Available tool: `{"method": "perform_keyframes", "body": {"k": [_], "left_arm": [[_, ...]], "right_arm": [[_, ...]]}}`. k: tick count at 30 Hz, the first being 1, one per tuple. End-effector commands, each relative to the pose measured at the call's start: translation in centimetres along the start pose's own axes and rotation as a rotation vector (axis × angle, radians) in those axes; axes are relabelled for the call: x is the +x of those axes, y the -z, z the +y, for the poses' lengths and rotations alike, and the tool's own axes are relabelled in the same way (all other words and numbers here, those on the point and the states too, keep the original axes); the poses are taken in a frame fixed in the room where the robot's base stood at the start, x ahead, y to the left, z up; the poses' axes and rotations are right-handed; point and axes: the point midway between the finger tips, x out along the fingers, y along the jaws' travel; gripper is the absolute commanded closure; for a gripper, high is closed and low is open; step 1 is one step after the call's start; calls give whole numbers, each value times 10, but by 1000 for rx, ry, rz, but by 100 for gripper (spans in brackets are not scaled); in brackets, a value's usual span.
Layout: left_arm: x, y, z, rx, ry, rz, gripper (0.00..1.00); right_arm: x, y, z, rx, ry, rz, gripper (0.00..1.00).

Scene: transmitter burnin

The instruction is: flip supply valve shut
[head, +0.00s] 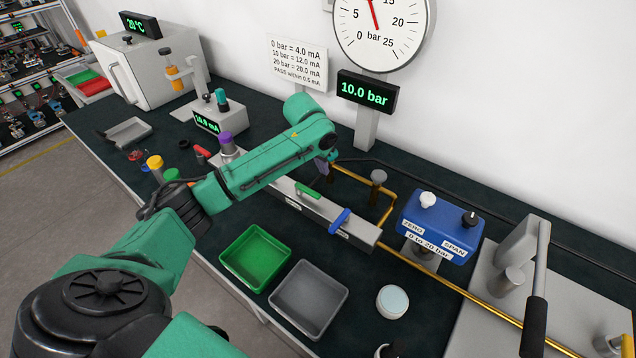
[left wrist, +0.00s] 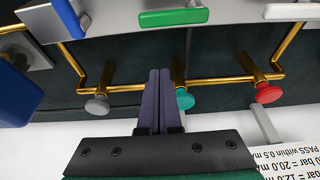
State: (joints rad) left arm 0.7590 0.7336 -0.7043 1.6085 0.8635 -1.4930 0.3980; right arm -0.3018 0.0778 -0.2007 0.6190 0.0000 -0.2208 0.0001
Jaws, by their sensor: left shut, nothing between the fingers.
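A long grey valve block (head: 345,232) lies across the bench with a green lever (head: 307,190) and a blue lever (head: 340,220) on it. The label plates are too small to read, so I cannot tell which lever is the supply valve. The green lever (left wrist: 173,17) and blue lever (left wrist: 68,18) also show at the top of the left wrist view. My left gripper (head: 324,168) is behind the block, near the green lever. In the left wrist view its purple fingers (left wrist: 159,76) are together and empty, pointing toward the green lever, apart from it. My right gripper is not seen.
Brass pipes with grey (left wrist: 97,105), teal (left wrist: 184,98) and red (left wrist: 267,93) knobs run behind the block, close to my fingers. A blue transmitter (head: 440,225) stands right. Green (head: 228,262) and grey (head: 282,301) trays lie in front. The display (head: 367,93) reads 10.0 bar.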

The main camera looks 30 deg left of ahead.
Motion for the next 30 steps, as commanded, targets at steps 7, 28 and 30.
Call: {"method": "perform_keyframes", "body": {"k": [7,28,30], "left_arm": [[49,0,0,-1,1,-2,100],[40,-38,0,2,1,1,100],[40,-37,-1,5,-1,1,100]], "right_arm": [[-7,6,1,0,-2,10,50],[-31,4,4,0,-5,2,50],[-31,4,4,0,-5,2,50]]}}
